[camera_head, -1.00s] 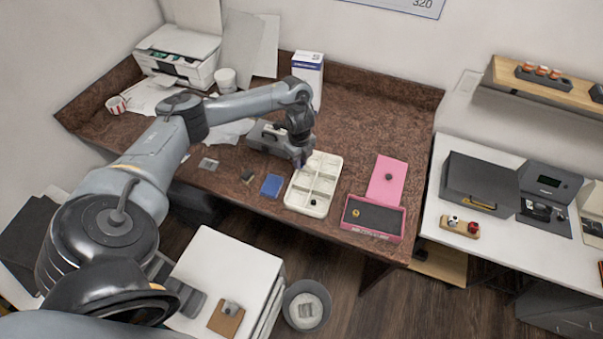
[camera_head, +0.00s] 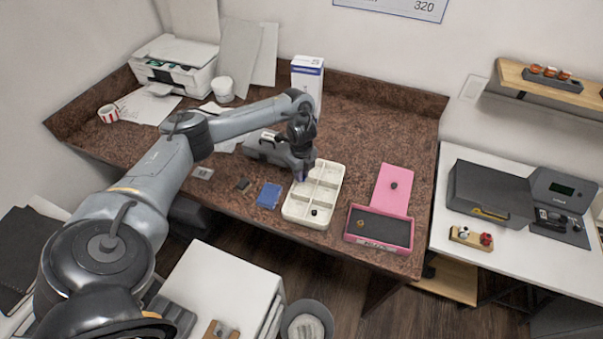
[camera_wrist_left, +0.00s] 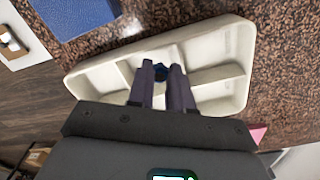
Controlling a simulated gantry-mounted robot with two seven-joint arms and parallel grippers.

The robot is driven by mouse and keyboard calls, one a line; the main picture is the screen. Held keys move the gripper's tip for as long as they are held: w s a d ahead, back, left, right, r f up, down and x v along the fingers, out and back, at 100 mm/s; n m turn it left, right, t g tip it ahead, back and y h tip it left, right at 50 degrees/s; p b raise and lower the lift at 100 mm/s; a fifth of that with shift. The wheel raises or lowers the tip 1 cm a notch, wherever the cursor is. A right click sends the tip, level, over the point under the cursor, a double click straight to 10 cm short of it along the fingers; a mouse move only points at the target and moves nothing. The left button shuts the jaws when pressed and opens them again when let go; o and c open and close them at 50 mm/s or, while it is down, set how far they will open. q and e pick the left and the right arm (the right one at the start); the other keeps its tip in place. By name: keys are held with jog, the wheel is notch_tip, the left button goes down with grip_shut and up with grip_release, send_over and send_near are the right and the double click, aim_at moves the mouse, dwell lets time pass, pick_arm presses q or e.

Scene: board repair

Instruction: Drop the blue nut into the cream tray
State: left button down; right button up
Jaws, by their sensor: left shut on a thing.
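The cream tray (camera_head: 327,172) lies on the brown speckled table, divided into several compartments, with a black nut (camera_head: 314,211) in a near one. My left gripper (camera_head: 301,177) points down over the tray's left side. In the left wrist view my left gripper (camera_wrist_left: 165,78) is shut on the blue nut (camera_wrist_left: 161,71), held between its fingertips. The tray (camera_wrist_left: 243,45) shows beneath the nut, near its inner dividers. How high the nut is above the tray is hard to tell. My right gripper is not in view.
A blue box (camera_head: 269,195) lies left of the tray. A pink box (camera_head: 408,235) with a dark lining stands to its right, its lid (camera_head: 392,190) behind it. A grey case (camera_head: 262,146) and a white carton (camera_head: 307,78) stand behind.

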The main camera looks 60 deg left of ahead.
pick_arm(q)
jog(key=shift+f, duration=0.15)
jog(key=c, duration=0.9)
grip_release()
jog(key=shift+c, duration=0.2)
notch_tip(320, 180, up, 11)
jog(key=p, duration=0.6)
jog(key=shift+d+f, duration=0.1)
jog(key=shift+f, duration=0.05)
